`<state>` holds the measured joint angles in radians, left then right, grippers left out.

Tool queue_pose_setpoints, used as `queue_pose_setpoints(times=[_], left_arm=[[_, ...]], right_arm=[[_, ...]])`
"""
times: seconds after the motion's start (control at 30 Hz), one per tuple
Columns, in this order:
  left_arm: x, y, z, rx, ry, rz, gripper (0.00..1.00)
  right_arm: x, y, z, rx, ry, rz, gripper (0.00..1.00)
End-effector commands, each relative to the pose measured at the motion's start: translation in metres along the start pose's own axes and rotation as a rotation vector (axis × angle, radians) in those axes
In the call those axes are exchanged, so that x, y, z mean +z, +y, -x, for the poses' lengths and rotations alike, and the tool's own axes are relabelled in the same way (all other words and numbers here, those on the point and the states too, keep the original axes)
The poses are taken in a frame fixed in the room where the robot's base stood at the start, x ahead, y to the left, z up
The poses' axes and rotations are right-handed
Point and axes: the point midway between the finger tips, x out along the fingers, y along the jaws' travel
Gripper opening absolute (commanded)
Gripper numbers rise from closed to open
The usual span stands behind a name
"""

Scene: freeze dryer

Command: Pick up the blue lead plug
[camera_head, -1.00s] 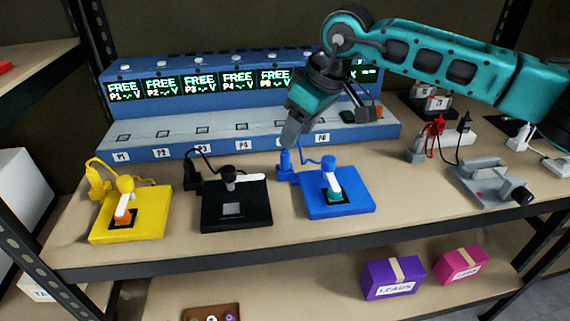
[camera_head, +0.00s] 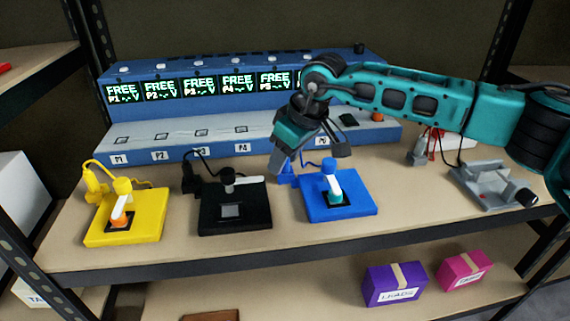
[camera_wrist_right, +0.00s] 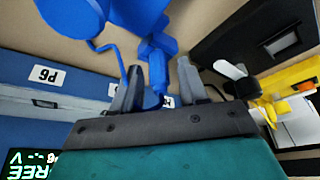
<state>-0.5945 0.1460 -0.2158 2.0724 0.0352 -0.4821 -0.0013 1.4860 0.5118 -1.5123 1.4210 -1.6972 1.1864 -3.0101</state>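The blue lead plug (camera_head: 288,174) stands on the table at the left back corner of the blue pad (camera_head: 352,207), partly hidden by my right gripper. My right gripper (camera_head: 310,156) is open and reaches down over the plug from behind. In the right wrist view, the plug (camera_wrist_right: 156,72) shows between the two spread fingers of the gripper (camera_wrist_right: 160,85), nearer the left finger. A gap shows at the right finger; I cannot tell whether the left finger touches the plug. My left gripper is not in view.
A black pad (camera_head: 250,215) and a yellow pad (camera_head: 150,228) with their own plugs lie to the left. The blue charger bank (camera_head: 135,150) with labelled ports stands behind. A grey fixture (camera_head: 485,190) is at the right. Purple (camera_head: 385,292) and pink boxes (camera_head: 455,275) lie below.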

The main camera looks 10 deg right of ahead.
Motion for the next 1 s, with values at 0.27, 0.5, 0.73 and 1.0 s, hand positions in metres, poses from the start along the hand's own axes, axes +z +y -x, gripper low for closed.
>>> queue_pose_setpoints(times=[0.27, 0.5, 0.73, 1.0], left_arm=[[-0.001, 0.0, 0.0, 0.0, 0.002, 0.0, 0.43], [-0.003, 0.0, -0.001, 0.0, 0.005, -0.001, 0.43], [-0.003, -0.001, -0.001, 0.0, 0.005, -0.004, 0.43], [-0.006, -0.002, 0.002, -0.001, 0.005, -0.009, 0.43]], right_arm=[[0.0, 0.0, 0.0, 0.0, 0.0, 0.0, 0.16], [0.0, 0.0, 0.0, 0.0, 0.0, 0.0, 0.0], [0.0, 0.0, 0.001, 0.0, 0.0, 0.0, 0.0], [-0.007, 0.0, 0.017, 0.001, 0.001, 0.0, 0.0]])
